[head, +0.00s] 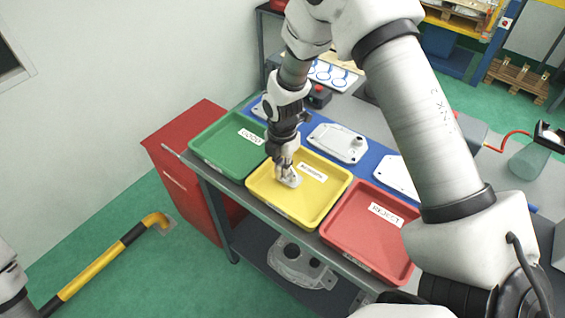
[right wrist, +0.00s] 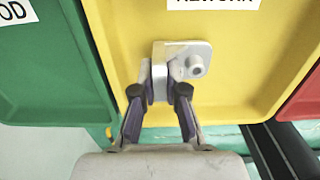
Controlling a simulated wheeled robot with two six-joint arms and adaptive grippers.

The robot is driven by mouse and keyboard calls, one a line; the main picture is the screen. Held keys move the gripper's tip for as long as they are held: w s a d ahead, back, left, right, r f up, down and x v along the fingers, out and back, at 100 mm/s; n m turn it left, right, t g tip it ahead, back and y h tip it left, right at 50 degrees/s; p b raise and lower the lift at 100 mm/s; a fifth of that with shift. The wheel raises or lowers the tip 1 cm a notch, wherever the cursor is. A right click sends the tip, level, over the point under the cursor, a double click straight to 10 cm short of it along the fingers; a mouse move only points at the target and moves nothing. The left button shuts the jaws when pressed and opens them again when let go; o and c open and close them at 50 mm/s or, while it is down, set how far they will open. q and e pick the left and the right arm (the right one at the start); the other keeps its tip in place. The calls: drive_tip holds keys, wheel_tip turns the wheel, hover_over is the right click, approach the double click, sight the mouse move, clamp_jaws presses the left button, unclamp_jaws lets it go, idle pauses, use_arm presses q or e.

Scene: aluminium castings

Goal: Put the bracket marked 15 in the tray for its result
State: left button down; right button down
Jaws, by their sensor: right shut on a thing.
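A small pale metal bracket (right wrist: 190,60) with a round boss is between the fingers of my right gripper (right wrist: 163,82) in the right wrist view. The bracket also shows in the head view (head: 291,180), over the yellow tray (head: 265,198). My right gripper (head: 286,172) is shut on it. The yellow tray has a white label reading REWORK, partly cut off in the wrist view. I cannot tell whether the bracket touches the tray floor. No number is readable on the bracket. My left gripper is not in view.
A green tray (head: 222,160) stands left of the yellow one and a red tray (head: 350,235) right of it. Large castings (head: 338,143) lie on the blue mat behind. A red cabinet (head: 190,185) stands at the left. Another casting (head: 300,265) is on the lower shelf.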

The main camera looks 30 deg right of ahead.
sight(282, 162)
drive_tip(key=shift+w+d+f, duration=0.1)
drive_tip(key=shift+w+f, duration=0.05)
drive_tip(key=shift+f, duration=0.2)
drive_tip(key=shift+f, duration=0.1)
drive_tip(key=c, duration=1.2)
unclamp_jaws()
wheel_tip(282, 162, up, 12)
drive_tip(key=b, duration=0.2)
drive_tip(key=shift+r, duration=0.2)
